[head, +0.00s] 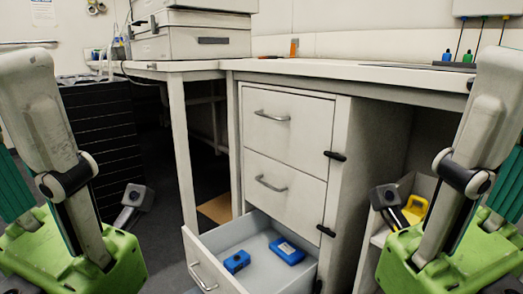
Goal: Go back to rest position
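My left arm comes in at the left edge, folded, with a green part in the lower left corner. My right arm mirrors it at the right edge and lower right corner. A dark grey piece stands out beside each green part. Neither arm touches the furniture, as far as I can see. No pair of fingertips shows clearly, so I cannot tell whether either gripper is open or shut. The bottom drawer (213,240) of the white cabinet (286,150) is pulled open. A blue box (237,262) and another blue box (287,251) lie inside it, apart.
The open drawer juts out between my arms. A white bench top (350,72) runs above the cabinet. A black ridged unit (103,130) stands at left. A yellow object (415,209) sits at right, partly hidden behind my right arm. A white machine (190,38) stands at the back.

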